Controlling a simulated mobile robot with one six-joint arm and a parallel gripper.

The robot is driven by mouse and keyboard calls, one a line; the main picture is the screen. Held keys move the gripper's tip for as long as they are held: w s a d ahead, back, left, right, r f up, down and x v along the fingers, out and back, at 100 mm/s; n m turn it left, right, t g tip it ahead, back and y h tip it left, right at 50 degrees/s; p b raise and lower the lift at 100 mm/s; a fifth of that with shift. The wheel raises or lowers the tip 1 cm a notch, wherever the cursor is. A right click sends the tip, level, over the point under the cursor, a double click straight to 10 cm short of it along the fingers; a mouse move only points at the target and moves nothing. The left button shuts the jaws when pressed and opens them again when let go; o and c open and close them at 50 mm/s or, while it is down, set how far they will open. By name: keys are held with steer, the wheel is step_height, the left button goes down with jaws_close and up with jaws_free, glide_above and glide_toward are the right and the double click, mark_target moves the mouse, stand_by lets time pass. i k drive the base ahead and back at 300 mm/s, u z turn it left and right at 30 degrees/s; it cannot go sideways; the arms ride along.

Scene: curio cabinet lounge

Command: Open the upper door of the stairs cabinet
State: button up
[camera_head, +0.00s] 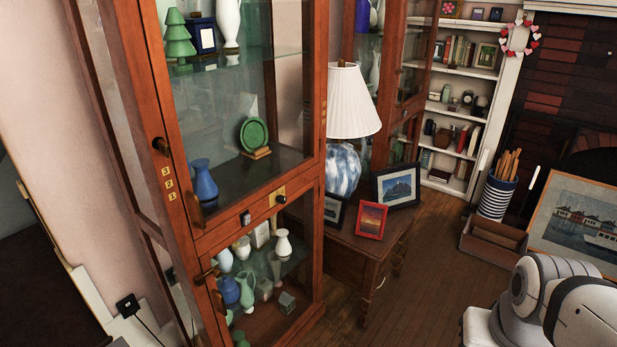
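A tall wooden cabinet with glass panes (178,215) stands in the left half of the head view. Its upper door (318,110) looks shut, with shelves of ornaments behind the glass. A dark handle (196,210) is at the lower left of the upper section, and a dark knob (160,146) is on the left post above small number tags. A brass plate with a dark knob (280,198) is on the rail between the upper and lower sections. The lower door (212,290) has its own handle at its left. My gripper is not in view; only pale links of my arm show at the lower right.
A wooden side table (345,243) with a white-shaded lamp (350,105) and framed pictures stands right of the cabinet. A second glass cabinet (405,75) and a white bookcase (465,55) are behind. A large framed picture (578,225) leans at right. Wooden floor (440,255) is open in front.

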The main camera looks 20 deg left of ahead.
mark_target(199, 226)
steer(key=z, duration=0.35)
steer(key=k, duration=0.45)
steer(key=u, duration=1.1)
steer(key=i, duration=0.5)
